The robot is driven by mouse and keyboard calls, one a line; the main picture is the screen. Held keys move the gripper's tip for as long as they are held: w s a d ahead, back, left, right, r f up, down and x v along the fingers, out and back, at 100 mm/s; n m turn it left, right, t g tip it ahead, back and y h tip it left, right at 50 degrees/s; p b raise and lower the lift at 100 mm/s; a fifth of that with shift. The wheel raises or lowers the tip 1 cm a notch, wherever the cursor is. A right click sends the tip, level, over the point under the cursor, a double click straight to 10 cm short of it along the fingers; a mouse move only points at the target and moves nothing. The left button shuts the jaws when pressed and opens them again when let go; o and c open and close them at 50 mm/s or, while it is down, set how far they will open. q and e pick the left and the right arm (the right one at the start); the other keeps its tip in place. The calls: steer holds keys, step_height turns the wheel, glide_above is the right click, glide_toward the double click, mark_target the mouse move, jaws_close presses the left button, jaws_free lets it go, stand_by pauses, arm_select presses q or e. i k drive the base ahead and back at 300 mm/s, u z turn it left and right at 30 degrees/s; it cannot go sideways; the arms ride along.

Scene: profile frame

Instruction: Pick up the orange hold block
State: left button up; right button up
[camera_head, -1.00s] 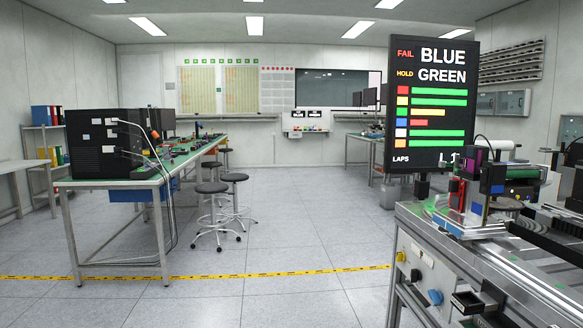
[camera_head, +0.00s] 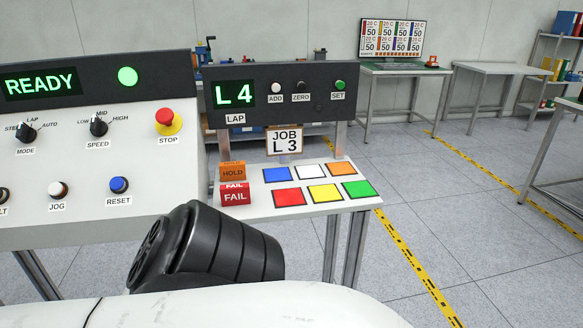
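The orange hold block (camera_head: 232,171), labelled HOLD, stands upright at the left end of a white shelf (camera_head: 262,212) below the lap counter. A red block (camera_head: 235,193) labelled FAIL stands just in front of it and covers its lower part. Neither of my grippers is in view. A dark ribbed part of my own arm shows at the bottom, apart from the blocks in the picture.
Coloured squares (camera_head: 311,173) lie to the right of the blocks. A control panel (camera_head: 75,200) with knobs stands to the left. The lap counter (camera_head: 276,95) reads L 4, above a card (camera_head: 284,141) reading JOB L 3. Floor is open at right.

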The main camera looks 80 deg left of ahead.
mark_target(232, 170)
steer(key=u, duration=2.35)
